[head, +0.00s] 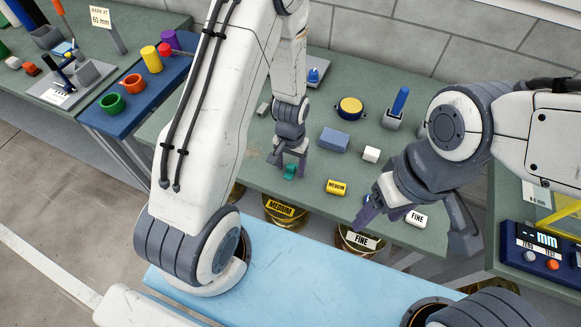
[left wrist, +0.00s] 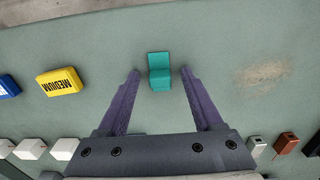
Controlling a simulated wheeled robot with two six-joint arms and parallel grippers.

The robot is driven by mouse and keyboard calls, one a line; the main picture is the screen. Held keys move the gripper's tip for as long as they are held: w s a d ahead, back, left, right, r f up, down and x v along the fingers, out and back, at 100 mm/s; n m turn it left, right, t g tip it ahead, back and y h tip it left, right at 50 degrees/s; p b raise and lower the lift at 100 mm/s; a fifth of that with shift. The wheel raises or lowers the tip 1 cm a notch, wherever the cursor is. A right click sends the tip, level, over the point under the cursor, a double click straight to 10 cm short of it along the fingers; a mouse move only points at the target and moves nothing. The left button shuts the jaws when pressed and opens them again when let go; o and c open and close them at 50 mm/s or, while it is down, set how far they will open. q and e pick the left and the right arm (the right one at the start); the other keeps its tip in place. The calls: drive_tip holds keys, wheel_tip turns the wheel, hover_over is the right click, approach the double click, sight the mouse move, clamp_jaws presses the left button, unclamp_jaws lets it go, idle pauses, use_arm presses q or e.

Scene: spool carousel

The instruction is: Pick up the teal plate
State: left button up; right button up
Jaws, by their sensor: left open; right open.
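The teal plate (left wrist: 159,65) is a small teal piece with a step or bend across it, lying on the green bench top. In the left wrist view it is between the tips of my left gripper (left wrist: 160,74), with a gap on each side. In the head view the teal plate (head: 290,172) shows just below my left gripper (head: 291,161), partly hidden by it. My left gripper is open and empty, pointing down over the plate. My right gripper (head: 414,228) is open, near the bench's front edge at the right, with nothing visibly held.
A yellow MEDIUM block (head: 337,187), a blue-grey block (head: 333,140), a white cube (head: 371,154) and a round yellow item (head: 350,107) sit right of the plate. Bins labelled MEDIUM (head: 281,209) and FINE (head: 360,240) are below the front edge. Bench around the plate is clear.

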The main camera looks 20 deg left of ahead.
use_arm(q)
clamp_jaws()
